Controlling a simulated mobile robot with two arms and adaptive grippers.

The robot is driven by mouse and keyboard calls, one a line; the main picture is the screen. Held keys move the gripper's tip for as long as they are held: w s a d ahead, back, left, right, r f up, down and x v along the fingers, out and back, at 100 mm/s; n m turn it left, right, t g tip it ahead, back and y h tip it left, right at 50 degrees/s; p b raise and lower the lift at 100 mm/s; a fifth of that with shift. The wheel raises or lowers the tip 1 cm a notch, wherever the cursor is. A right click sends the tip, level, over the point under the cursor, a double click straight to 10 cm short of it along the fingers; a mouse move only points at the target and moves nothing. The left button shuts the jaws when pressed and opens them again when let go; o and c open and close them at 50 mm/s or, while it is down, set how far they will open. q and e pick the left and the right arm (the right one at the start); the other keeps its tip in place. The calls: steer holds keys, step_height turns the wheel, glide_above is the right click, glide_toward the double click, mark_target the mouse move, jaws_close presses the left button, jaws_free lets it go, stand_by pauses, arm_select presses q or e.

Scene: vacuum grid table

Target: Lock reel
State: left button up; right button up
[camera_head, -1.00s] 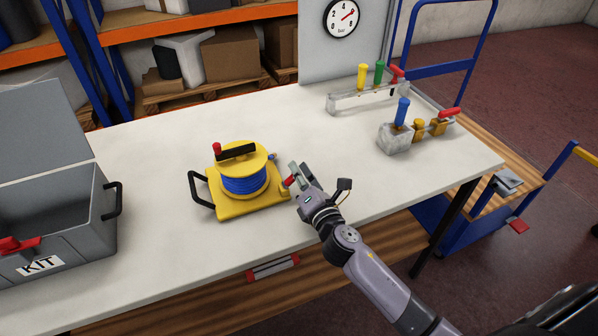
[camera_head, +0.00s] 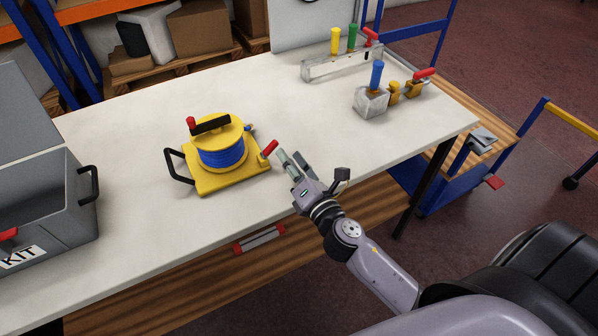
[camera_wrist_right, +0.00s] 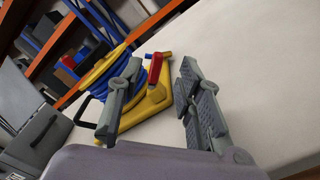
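The yellow reel (camera_head: 222,157) with blue cord or hose stands on the white table, left of my right gripper. It has a black carry handle at its left and a black crank bar with a red knob on top. A red lever (camera_head: 268,149) sticks up at its right side. My right gripper (camera_head: 291,160) is open and empty, a little right of the red lever and apart from it. In the right wrist view, the red lever (camera_wrist_right: 155,68) appears between the open fingers, beyond them, with the reel (camera_wrist_right: 118,68) behind. My left gripper is not in view.
A grey case marked KIT (camera_head: 45,215) stands open at the left. A rack with coloured handles (camera_head: 340,65) and a block with a blue handle (camera_head: 371,99) are at the back right. A blue trolley (camera_head: 450,165) stands beyond the right edge. The table's middle is clear.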

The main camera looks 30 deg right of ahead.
steer(key=shift+s, duration=2.35)
